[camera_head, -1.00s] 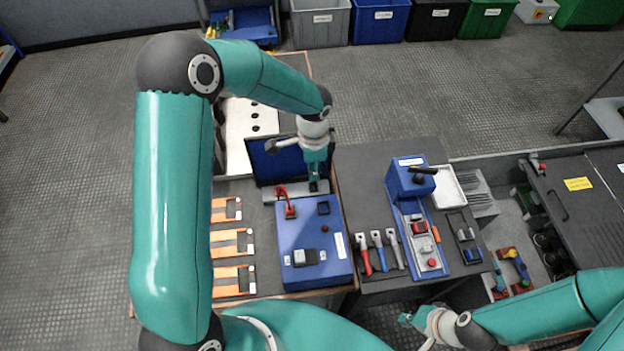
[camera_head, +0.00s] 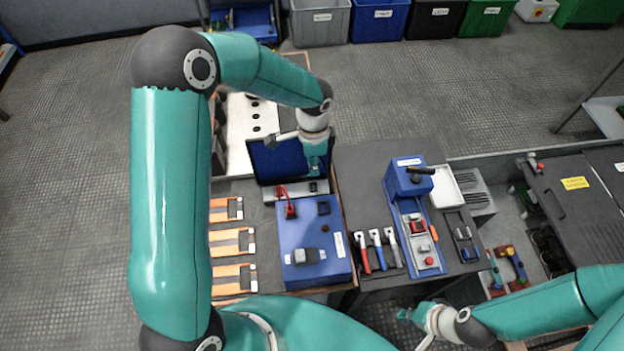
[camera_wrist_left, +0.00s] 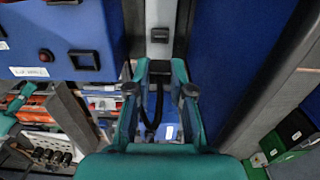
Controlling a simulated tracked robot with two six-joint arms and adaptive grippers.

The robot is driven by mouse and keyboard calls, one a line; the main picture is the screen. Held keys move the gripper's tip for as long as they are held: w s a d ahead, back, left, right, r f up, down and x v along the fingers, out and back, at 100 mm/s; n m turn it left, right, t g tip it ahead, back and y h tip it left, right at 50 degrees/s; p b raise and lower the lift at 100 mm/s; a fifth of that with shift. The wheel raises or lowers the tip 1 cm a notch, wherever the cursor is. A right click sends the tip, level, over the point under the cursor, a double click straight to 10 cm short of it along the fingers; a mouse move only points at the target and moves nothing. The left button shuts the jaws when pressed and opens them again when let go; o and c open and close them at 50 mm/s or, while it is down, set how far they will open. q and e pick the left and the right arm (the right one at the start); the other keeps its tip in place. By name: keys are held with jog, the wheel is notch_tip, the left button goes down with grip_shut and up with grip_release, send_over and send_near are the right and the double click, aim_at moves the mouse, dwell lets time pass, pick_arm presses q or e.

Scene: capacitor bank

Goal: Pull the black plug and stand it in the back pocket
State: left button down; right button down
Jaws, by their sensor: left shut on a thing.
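My left gripper (camera_head: 316,168) is above the back end of the grey rail (camera_head: 272,193), in front of the upright blue panel. In the left wrist view its fingers (camera_wrist_left: 160,72) are shut on the black plug (camera_wrist_left: 159,66), with a dark cable hanging between them. A small dark pocket (camera_wrist_left: 159,35) shows in the rail just beyond the plug; they look apart. The blue box (camera_head: 300,230) has a square black socket (camera_head: 323,208) that looks empty. A red plug (camera_head: 290,209) stands beside it. My right gripper (camera_head: 408,314) is low at the right, its jaws too small to read.
The upright blue panel (camera_head: 270,160) stands close behind the rail. Orange clamps (camera_head: 230,240) lie left of the blue box. Tools with red, blue and grey handles (camera_head: 378,250) and a blue fixture (camera_head: 405,180) stand on the right table.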

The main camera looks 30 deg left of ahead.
aim_at(323, 209)
pick_arm(q)
jog(key=shift+r, duration=0.1)
dwell(0.3)
jog(key=shift+s+d+b, duration=2.05)
jog(key=shift+s+d, duration=1.3)
jog(key=shift+s, duration=0.25)
jog(key=shift+f+b, duration=0.75)
jog(key=shift+f, duration=0.05)
jog(key=shift+f+b, duration=0.4)
